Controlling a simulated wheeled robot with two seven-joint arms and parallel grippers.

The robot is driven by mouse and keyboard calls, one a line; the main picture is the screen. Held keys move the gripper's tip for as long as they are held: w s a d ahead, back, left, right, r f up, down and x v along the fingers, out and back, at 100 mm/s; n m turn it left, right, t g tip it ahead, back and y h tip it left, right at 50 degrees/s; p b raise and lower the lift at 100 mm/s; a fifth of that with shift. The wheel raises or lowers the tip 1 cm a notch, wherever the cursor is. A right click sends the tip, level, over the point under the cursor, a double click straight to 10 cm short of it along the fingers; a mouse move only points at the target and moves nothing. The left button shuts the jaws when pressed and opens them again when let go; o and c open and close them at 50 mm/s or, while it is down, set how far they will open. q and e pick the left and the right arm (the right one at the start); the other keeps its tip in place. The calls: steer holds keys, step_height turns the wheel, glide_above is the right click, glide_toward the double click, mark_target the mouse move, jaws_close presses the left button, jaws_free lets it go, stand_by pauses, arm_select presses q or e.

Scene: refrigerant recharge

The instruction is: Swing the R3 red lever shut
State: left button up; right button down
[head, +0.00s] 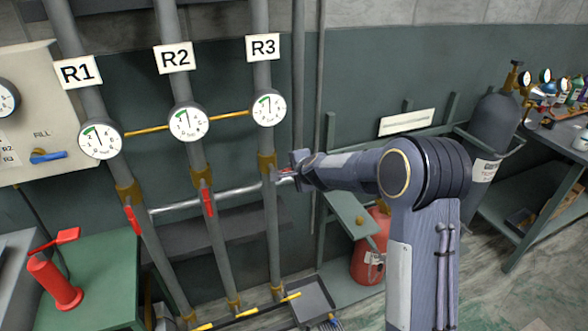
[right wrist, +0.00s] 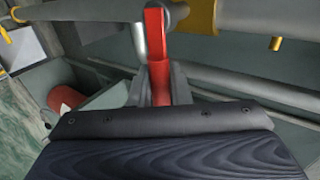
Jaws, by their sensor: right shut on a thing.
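The R3 pipe (head: 272,215) stands under the R3 sign (head: 263,47) and a round gauge (head: 269,108). Its red lever (head: 285,171) sticks out to the right of the pipe, roughly across it, and is mostly hidden by my gripper. My right gripper (head: 294,170) is shut on this lever. In the right wrist view, the red lever (right wrist: 157,50) runs down between the two dark fingers. The R1 lever (head: 132,219) and R2 lever (head: 207,202) lie about along their pipes. My left gripper is not in view.
A silvery horizontal pipe (head: 180,205) runs behind the R pipes. A red cylinder (head: 370,250) stands below my right arm. A red pump-like can (head: 55,282) stands on the green table (head: 110,265) at left. A grey tank (head: 492,125) stands at right.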

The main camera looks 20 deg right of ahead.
steer(key=c, duration=1.4)
jaws_free()
steer(key=shift+r, duration=0.1)
steer(key=v, duration=0.7)
steer(key=shift+s+p, duration=0.3)
steer(key=shift+s, duration=0.05)
steer(key=shift+r, duration=0.2)
steer(key=s+a+r+n+g+y, duration=0.1)
steer(key=s+a+r+n+y, duration=0.2)
steer(key=s, duration=0.6)
steer(key=s+r+n+g+y, duration=0.1)
steer(key=s+r+n, duration=0.3)
steer(key=s, duration=0.5)
steer(key=s+a+f+n+g, duration=0.1)
steer(key=s+f+n, duration=0.2)
steer(key=s, duration=0.7)
steer(key=s+a+f+n+g, duration=0.1)
steer(key=s+f+n+g, duration=0.1)
steer(key=s+n, duration=0.4)
steer(key=s+f, duration=0.1)
steer(key=s, duration=0.4)
steer(key=shift+a+f+g, duration=0.15)
steer(key=shift+f+g, duration=0.15)
steer(key=shift+f, duration=0.1)
